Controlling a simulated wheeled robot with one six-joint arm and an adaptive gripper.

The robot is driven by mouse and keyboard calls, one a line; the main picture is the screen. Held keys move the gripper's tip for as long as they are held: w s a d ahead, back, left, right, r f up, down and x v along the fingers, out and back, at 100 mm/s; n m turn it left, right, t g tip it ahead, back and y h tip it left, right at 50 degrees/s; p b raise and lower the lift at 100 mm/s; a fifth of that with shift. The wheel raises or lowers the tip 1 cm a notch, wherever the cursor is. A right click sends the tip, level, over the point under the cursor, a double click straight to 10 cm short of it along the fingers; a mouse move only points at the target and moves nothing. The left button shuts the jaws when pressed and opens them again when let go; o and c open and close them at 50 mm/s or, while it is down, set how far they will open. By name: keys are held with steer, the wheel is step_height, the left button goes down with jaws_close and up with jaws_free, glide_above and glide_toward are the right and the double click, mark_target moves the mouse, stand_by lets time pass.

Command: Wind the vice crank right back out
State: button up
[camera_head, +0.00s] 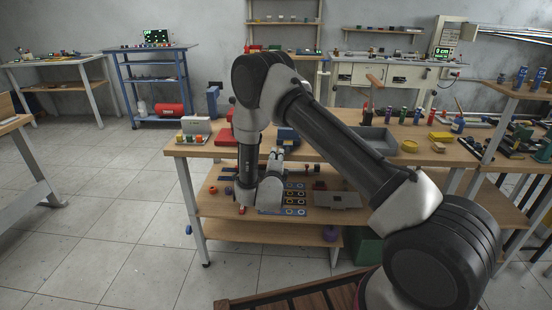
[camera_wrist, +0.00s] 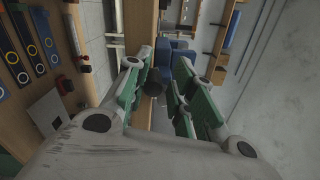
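A blue body, which looks like the vice (camera_wrist: 184,68), lies beyond my fingertips in the wrist view. In the head view, a blue block (camera_head: 288,136) at the bench's front edge appears to be the same thing, partly hidden by my arm. A dark round knob (camera_wrist: 154,83), probably the end of the vice crank, shows between my fingers. The rest of the crank is hidden. My gripper (camera_wrist: 160,72) is open, with green pads on both sides of the knob; I cannot tell whether either pad touches it. In the head view my gripper (camera_head: 279,154) is low at the bench front.
The floor to the left is clear.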

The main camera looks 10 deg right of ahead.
steer(key=shift+f, duration=0.1)
jaws_close()
steer(key=shift+f, duration=0.1)
